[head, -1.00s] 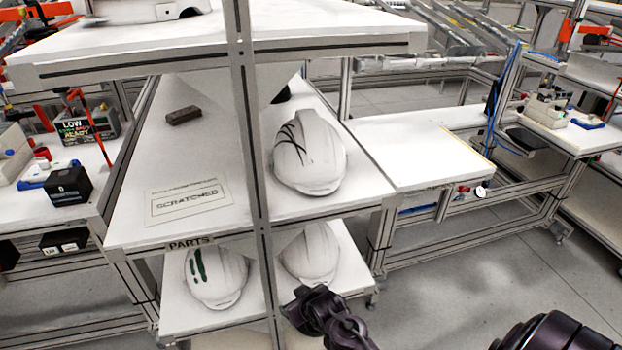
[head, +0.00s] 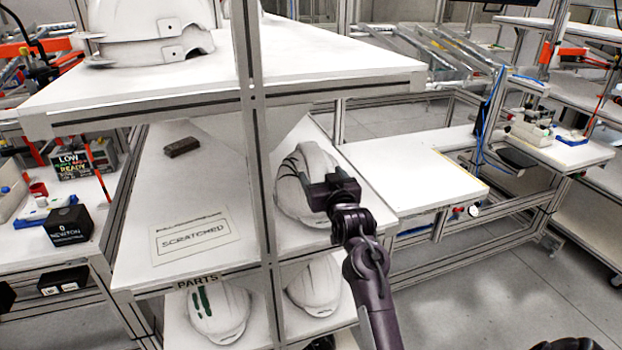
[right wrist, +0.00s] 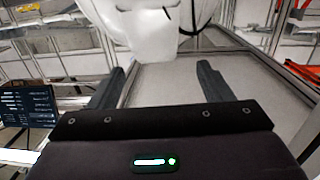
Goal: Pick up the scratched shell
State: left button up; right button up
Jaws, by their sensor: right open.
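The scratched shell (head: 289,201), white with dark curved lines on its side, sits upright on the middle shelf, right of the upright post. My right gripper (head: 333,187) is in front of its right side and hides part of it. In the right wrist view, a white shell (right wrist: 150,35) lies beyond the open fingers (right wrist: 158,85), with nothing between them. I cannot tell whether the gripper touches the shell. My left gripper is not in view.
A "SCRATCHED" label (head: 191,237) and a small dark block (head: 182,147) lie left on the middle shelf. A green-marked shell (head: 220,316) and a plain shell (head: 314,285) sit below. White shells (head: 150,32) stand above. The metal post (head: 254,130) is close left.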

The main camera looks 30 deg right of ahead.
aim_at(316, 157)
jog(key=shift+w+d+r+p, duration=0.15)
jog(key=shift+w+d+r, duration=0.2)
jog(key=shift+w, duration=0.15)
jog(key=shift+w+d+r+p, duration=0.15)
jog(key=shift+w+d+r, duration=0.15)
jog(key=shift+w, duration=0.15)
jog(key=shift+w+d+f, duration=0.15)
jog(key=shift+w+d, duration=0.05)
jog(key=shift+w, duration=0.4)
jog(key=shift+w+p, duration=0.4)
jog(key=shift+p, duration=0.15)
jog(key=p+x, duration=0.1)
jog(key=x, duration=0.2)
jog(key=shift+r+p, duration=0.2)
jog(key=shift+p, duration=0.15)
jog(key=shift+w+d+f, duration=0.2)
jog(key=shift+w, duration=0.35)
jog(key=c, duration=1.6)
jog(key=shift+r, duration=0.1)
